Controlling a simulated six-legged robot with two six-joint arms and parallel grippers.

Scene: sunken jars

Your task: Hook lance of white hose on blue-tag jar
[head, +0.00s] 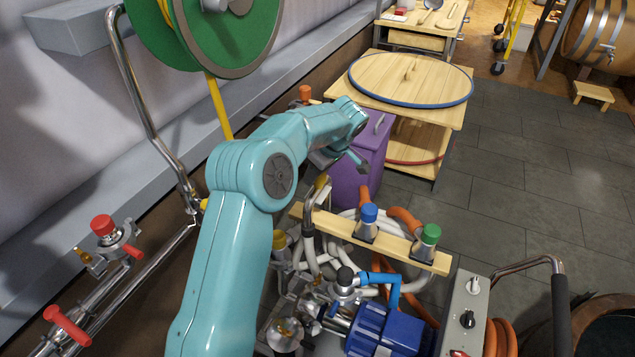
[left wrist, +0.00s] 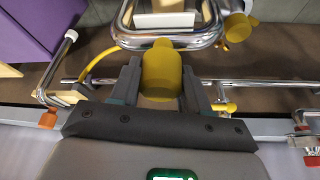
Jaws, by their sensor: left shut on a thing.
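My left gripper (head: 338,162) is at the end of the teal arm, above the left end of the wooden bar, and partly hidden by my wrist. In the left wrist view it (left wrist: 160,85) is shut on a yellow grip (left wrist: 161,70), one finger on each side. A bent chrome pipe (head: 309,207) with a yellow part (head: 321,181) shows just below the gripper; I cannot tell for sure whether this is the held lance. The white hose (head: 295,252) lies coiled around and under the wooden bar. No blue-tagged jar can be made out. My right gripper is not in view.
The wooden bar (head: 385,244) carries fittings with blue (head: 369,213) and green (head: 431,233) caps. A blue pump motor (head: 378,330) sits in front. A purple bin (head: 362,160) and wooden table (head: 440,110) stand behind. A round vessel (head: 600,308) is lower right.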

